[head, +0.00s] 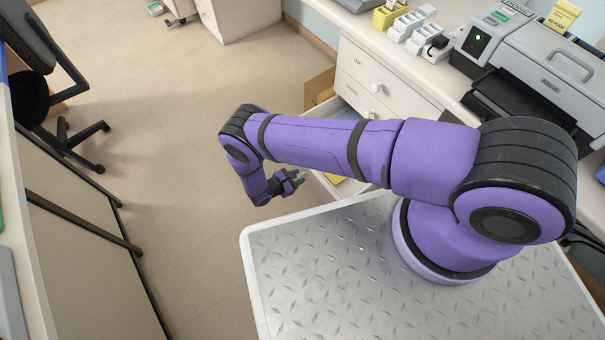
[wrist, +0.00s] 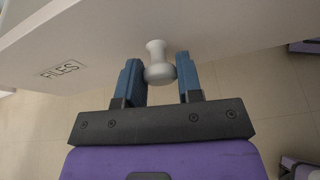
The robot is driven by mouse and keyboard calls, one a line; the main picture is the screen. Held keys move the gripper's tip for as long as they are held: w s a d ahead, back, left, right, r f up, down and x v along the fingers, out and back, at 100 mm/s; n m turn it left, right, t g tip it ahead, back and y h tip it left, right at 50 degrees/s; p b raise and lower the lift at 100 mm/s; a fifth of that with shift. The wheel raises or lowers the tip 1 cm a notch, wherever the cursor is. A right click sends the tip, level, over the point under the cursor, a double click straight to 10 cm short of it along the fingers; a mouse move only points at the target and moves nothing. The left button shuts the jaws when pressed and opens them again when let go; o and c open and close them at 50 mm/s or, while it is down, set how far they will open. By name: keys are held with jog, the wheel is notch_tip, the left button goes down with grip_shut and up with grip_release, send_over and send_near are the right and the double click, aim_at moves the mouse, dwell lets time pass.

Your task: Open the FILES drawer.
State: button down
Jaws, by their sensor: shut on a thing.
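The FILES drawer front (wrist: 100,45) fills the upper part of the wrist view, with its FILES label (wrist: 60,70) at the left. A pale round knob (wrist: 158,62) sticks out of it. My gripper (wrist: 160,78) has its two blue fingers on either side of the knob and is shut on it. In the head view my gripper (head: 295,181) is low beside the desk, at a pulled-out drawer (head: 322,186). Part of the drawer's inside shows, with something yellow in it. My arm hides most of this drawer and its knob.
A printer-like machine (head: 545,75) and small racks (head: 410,25) stand on the desk. A brown box-like thing (head: 319,88) is beside the drawers. The floor (head: 170,130) to the left is clear up to an office chair (head: 40,90).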

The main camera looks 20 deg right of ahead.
jog(key=shift+s, duration=0.15)
jog(key=c, duration=0.8)
grip_release()
jog(key=shift+a, duration=0.15)
jog(key=v, duration=1)
jog(key=shift+a+r, duration=0.1)
jog(key=shift+a, duration=0.15)
